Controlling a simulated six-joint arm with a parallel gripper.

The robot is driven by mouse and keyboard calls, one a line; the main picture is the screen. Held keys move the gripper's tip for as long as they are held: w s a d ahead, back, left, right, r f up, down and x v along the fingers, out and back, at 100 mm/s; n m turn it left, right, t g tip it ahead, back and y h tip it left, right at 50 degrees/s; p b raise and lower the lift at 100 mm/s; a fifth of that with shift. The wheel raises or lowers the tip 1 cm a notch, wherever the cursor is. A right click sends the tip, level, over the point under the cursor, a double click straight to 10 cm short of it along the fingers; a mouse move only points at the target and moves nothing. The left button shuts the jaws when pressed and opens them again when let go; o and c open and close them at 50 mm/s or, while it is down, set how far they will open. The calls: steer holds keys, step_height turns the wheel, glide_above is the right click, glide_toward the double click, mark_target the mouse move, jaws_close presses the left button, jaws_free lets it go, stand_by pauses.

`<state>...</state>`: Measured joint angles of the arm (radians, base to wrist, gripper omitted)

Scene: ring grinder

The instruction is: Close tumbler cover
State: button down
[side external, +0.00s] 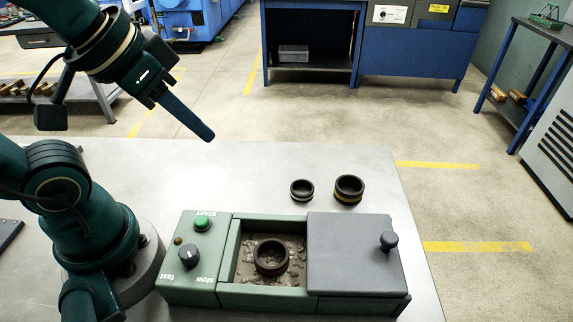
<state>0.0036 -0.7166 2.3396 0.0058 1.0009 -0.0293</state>
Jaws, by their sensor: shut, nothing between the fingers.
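The tumbler (230,290) is a green box on the metal table, with a control panel at its left. Its grey sliding cover (345,250) sits over the right part, with a dark knob (388,241) near its right edge. The bay left of the cover is open and shows grinding media with a dark ring (271,257) lying in it. My gripper (205,133) is shut and empty, in the air above the table's far edge, up and left of the tumbler and well apart from the cover and knob.
Two dark rings, a smaller one (302,190) and a larger one with a yellow band (348,189), stand on the table (250,170) behind the tumbler. The panel has a green START button (202,223) and a slow/fast dial (190,255). The table between gripper and tumbler is clear.

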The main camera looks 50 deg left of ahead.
steer(key=w+d+r+m, duration=0.1)
steer(key=w+d+r, duration=0.2)
steer(key=w+r, duration=0.45)
steer(key=m+g+h, duration=0.2)
steer(key=m+g, duration=0.1)
steer(key=m, duration=0.2)
glide_above(397, 246)
steer(key=shift+f, duration=8.45)
